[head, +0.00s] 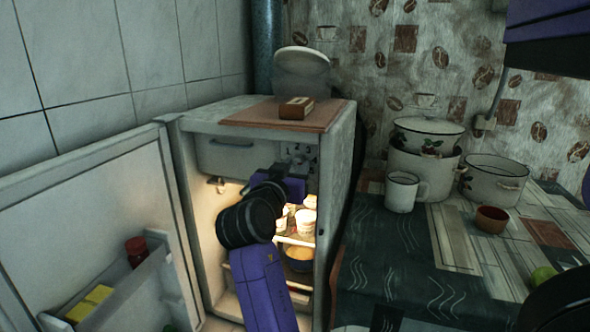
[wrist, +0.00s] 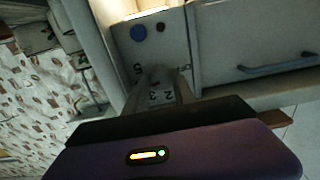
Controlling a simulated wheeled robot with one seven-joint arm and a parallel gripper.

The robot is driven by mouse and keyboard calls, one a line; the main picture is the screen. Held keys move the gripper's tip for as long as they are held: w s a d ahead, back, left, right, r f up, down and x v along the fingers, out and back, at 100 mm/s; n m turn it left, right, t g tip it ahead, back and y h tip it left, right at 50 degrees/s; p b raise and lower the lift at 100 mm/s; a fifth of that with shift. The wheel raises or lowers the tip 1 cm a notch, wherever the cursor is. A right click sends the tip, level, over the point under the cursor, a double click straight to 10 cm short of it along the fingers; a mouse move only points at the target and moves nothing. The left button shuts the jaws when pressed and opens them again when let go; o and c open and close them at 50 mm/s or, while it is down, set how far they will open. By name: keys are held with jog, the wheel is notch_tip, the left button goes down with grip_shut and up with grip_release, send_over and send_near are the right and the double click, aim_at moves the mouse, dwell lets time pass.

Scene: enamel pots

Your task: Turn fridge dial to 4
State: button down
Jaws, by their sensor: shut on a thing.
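The fridge (head: 240,120) stands open with its door swung to the left. Its control panel (head: 299,154) sits at the top right inside, beside the freezer flap. My gripper (head: 293,172) is up against this panel and hides most of the dial in the head view. In the wrist view, my gripper (wrist: 155,90) is shut on the fridge dial (wrist: 155,78), a pale knob. Some digits show around it, among them a 5, but the dial's pointer cannot be read clearly.
A blue button (wrist: 138,33) and a small red one (wrist: 160,27) are on the panel near the dial. The freezer flap (head: 232,155) has a handle. Bowls and jars (head: 304,222) stand on lit shelves below my arm. The open door (head: 95,210) is at the left.

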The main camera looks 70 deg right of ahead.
jog(key=c, duration=1.1)
grip_release()
jog(key=shift+o, duration=0.2)
jog(key=a, duration=0.7)
jog(key=shift+s+a, duration=0.3)
jog(key=shift+a, duration=0.1)
